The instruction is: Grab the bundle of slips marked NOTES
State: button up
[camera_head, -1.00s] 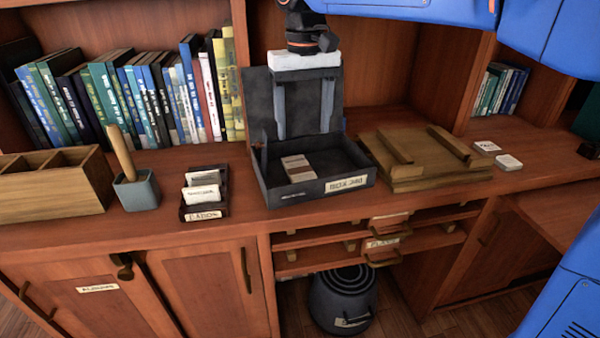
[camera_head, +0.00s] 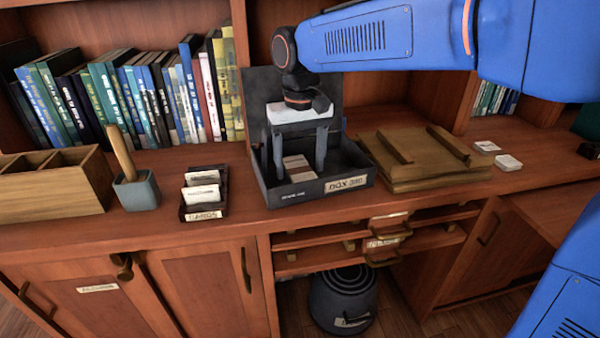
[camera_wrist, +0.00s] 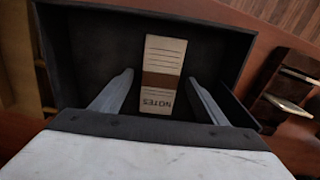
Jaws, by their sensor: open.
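The bundle of slips marked NOTES (camera_wrist: 161,75) lies flat inside an open dark box (camera_head: 322,194), a pale stack with a brown band around it. The bundle also shows in the head view (camera_head: 299,168), partly behind my gripper. My gripper (camera_head: 299,172) points down into the box, its two fingers apart. In the wrist view the fingers (camera_wrist: 152,98) stand on either side of the bundle's near end, with a gap on each side. The box's lid stands raised at the back.
A small card tray (camera_head: 206,215) stands left of the box, beside a grey cup (camera_head: 136,195) with a wooden handle in it. A wooden board with two bars (camera_head: 420,158) lies close on the right. Books (camera_head: 130,95) line the shelf behind.

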jog(key=c, duration=1.2)
jog(key=shift+o, duration=0.2)
